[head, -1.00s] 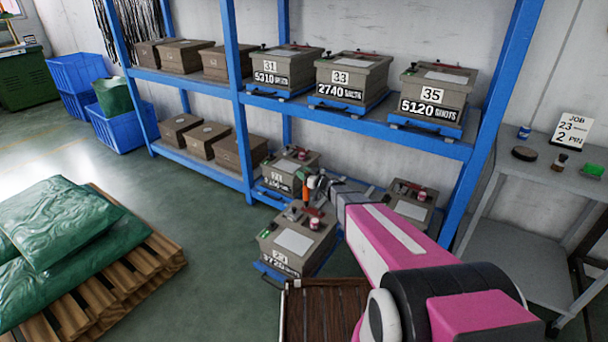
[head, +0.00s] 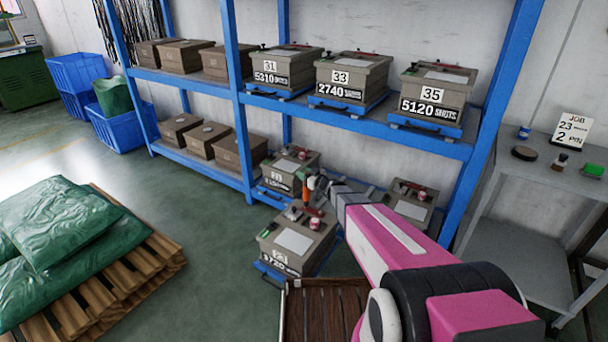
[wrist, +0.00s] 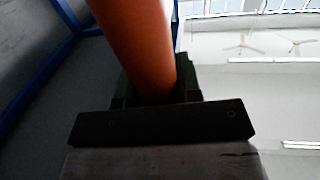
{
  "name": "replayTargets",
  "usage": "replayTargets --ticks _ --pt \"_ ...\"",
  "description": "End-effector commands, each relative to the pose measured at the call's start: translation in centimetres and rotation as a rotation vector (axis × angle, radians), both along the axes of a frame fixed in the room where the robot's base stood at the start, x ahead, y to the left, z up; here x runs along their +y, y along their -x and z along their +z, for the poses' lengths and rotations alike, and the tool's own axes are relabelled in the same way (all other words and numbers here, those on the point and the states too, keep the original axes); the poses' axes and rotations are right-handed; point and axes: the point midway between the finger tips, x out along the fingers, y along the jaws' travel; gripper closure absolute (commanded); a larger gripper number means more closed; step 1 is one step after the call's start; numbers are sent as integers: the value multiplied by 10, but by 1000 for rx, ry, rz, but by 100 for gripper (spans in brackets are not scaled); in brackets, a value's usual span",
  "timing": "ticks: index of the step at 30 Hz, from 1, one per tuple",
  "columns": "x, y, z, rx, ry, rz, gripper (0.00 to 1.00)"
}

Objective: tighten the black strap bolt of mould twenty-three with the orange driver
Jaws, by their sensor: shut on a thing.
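My gripper (head: 318,184) is shut on the orange driver (head: 311,182), low at the right end of the shelf rack. In the wrist view the driver's orange handle (wrist: 138,45) rises from between the dark jaws. The front mould on the floor (head: 297,243) is a grey-brown box with a pale plate and a red-and-pink fitting on top; its small front label looks like 23. The driver is over or just behind this mould's back edge in the picture. The driver's tip and the black strap bolt are too small to make out, so contact cannot be told.
A second mould (head: 289,174) stands close behind, and another (head: 410,208) stands right of my arm. Numbered moulds line the blue shelf (head: 350,120) above. A grey table (head: 530,182) with a job card (head: 572,128) is at right. A pallet (head: 150,262) with green sacks is at left.

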Motion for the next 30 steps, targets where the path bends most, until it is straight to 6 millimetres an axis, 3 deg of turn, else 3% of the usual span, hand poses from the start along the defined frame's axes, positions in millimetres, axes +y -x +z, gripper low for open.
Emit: replayTargets --ticks 30 --pt "0 0 -9 -1 -1 0 100"
